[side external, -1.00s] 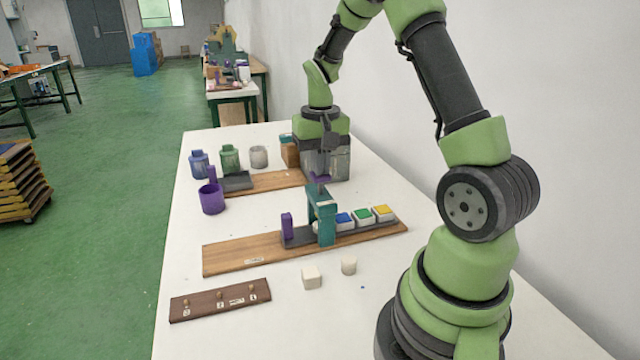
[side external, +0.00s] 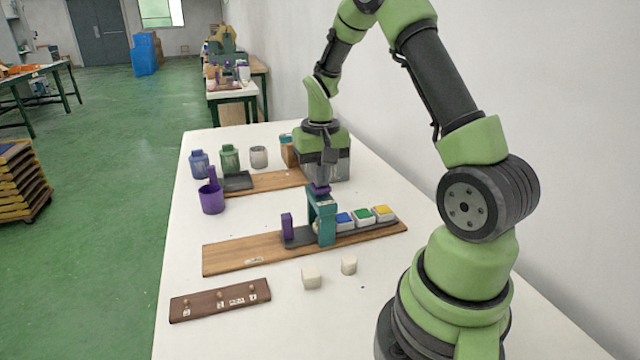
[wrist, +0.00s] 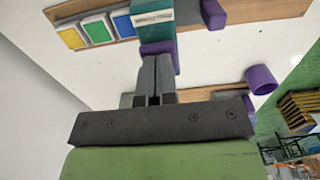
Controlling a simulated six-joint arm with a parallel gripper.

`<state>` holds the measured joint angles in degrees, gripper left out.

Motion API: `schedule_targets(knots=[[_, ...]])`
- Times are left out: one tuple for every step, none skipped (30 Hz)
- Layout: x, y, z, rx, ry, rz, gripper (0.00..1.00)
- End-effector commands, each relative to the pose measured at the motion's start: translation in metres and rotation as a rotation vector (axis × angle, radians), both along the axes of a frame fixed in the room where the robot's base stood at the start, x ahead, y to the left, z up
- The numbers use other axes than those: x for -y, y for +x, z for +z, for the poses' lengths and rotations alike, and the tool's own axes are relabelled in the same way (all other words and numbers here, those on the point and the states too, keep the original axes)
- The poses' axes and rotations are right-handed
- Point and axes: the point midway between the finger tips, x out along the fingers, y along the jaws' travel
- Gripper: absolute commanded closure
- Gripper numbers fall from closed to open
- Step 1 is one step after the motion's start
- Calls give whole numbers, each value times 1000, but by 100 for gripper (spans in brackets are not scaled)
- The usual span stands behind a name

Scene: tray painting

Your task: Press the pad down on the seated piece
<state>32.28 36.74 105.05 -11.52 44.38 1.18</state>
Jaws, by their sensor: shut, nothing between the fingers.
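My gripper (wrist: 153,62) is shut with nothing between the fingers. In the wrist view its fingertips are against, or very close above, a purple cap (wrist: 158,48). In the side view the cap (side external: 320,189) sits at the top of a teal press frame (side external: 327,230). The frame straddles a dark grey tray (side external: 300,239). Something pale (side external: 317,227) shows beneath the frame, partly hidden by it. Right of the frame, white pieces with blue (side external: 344,219), green (side external: 362,214) and yellow (side external: 382,211) tops sit in the tray. The pad's underside is hidden.
A purple block (side external: 287,226) stands at the tray's left end. Two loose off-white pieces (side external: 311,278) (side external: 348,265) and a pegged dark wooden board (side external: 195,306) lie nearer. Jars (side external: 229,157) and a purple cup (side external: 212,202) stand farther back.

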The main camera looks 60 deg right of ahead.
Motion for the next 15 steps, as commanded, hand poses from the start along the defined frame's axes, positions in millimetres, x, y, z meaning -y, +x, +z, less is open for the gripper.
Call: schedule_targets(knots=[[0, 0, 0, -1, 1, 0, 100], [0, 0, 0, -1, 1, 0, 100], [0, 0, 0, -1, 1, 0, 100], [0, 0, 0, -1, 1, 0, 100], [0, 0, 0, -1, 1, 0, 100], [0, 0, 0, -1, 1, 0, 100], [0, 0, 0, -1, 1, 0, 100], [0, 0, 1, -1, 1, 0, 100], [0, 0, 3, 0, 0, 0, 100], [0, 0, 4, -1, 1, 0, 100], [0, 0, 6, -1, 1, 0, 100], [0, 0, 8, 0, 0, 0, 100], [0, 0, 10, 1, -1, 0, 100], [0, 0, 11, 0, 0, 0, 100], [0, 0, 14, -1, -1, 0, 100]])
